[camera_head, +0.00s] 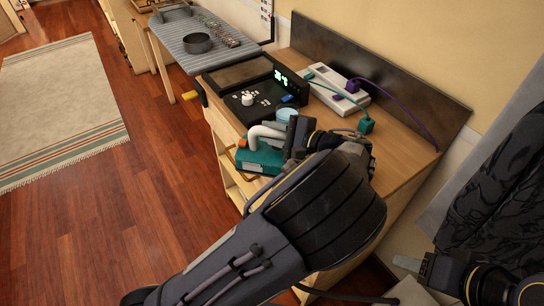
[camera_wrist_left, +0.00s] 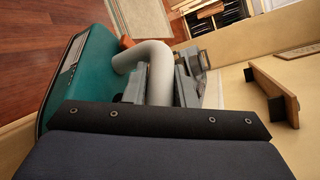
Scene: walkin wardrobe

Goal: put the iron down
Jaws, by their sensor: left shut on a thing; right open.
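The iron has a teal body (camera_head: 258,158) and a thick white curved handle (camera_head: 266,132). In the head view it is at the front edge of the wooden desk (camera_head: 405,172), partly hidden by my left arm. My left gripper (camera_head: 287,138) is shut on the handle. In the left wrist view the teal body (camera_wrist_left: 85,75) is at left and the white handle (camera_wrist_left: 147,62) runs between my left fingers (camera_wrist_left: 160,88). I cannot tell whether the iron touches the desk. My right gripper (camera_head: 432,268) is at the lower right, open, away from the iron.
A black case (camera_head: 240,75) with small pieces, a lit clock (camera_head: 281,75), a light blue round thing (camera_head: 287,114) and a white power strip (camera_head: 338,90) with green and purple plugs crowd the desk. Dark clothing (camera_head: 500,205) hangs at right. A grey ironing board (camera_head: 190,32) stands beyond.

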